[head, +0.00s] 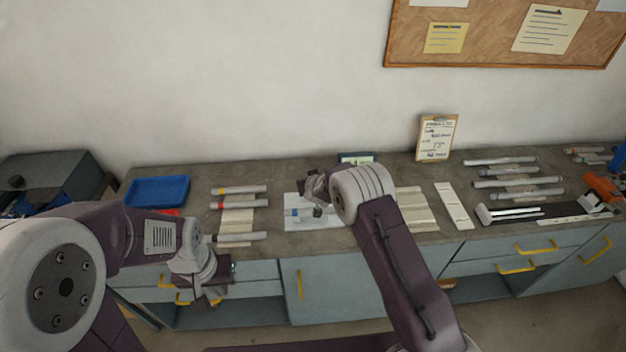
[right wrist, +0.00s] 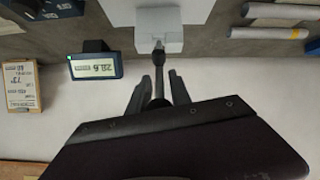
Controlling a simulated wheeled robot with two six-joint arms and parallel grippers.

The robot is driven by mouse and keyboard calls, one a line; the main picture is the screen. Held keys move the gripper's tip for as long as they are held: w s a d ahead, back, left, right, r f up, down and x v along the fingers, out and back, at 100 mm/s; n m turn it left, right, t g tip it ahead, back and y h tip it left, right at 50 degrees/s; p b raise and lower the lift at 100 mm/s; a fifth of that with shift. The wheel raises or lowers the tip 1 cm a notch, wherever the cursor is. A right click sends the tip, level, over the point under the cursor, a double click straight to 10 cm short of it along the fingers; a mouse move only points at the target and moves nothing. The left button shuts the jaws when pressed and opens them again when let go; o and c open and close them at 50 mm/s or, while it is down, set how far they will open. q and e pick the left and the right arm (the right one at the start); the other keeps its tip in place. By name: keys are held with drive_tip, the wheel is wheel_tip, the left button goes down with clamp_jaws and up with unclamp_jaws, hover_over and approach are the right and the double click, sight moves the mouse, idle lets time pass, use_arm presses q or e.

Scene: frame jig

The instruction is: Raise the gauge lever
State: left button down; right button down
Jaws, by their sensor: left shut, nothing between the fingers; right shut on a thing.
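The gauge lever (right wrist: 158,58) is a thin dark rod with a rounded joint on a pale block (right wrist: 159,32) in the right wrist view. My right gripper (right wrist: 158,88) is shut on the lever, one finger on each side of it. In the head view my right gripper (head: 312,190) is over the white plate (head: 301,222) at mid-bench, and my wrist hides most of the gauge. A small digital display (right wrist: 95,66) with a green light stands beside it. My left gripper (head: 216,284) is shut and empty, in front of the bench's front edge.
A blue tray (head: 157,191) and several grey tubes (head: 240,205) lie on the left of the bench. More tubes (head: 500,161) lie on the right. A clipboard card (head: 436,138) leans at the wall. The bench strip between tray and plate holds a pale rack.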

drive_tip(key=shift+s+f, duration=0.1)
drive_tip(key=shift+f, duration=0.1)
idle(0.4)
drive_tip(key=c, duration=1.3)
unclamp_jaws()
drive_tip(key=shift+w, duration=0.2)
drive_tip(key=shift+r, duration=0.1)
drive_tip(key=b+v, duration=0.2)
drive_tip(key=v, duration=0.7)
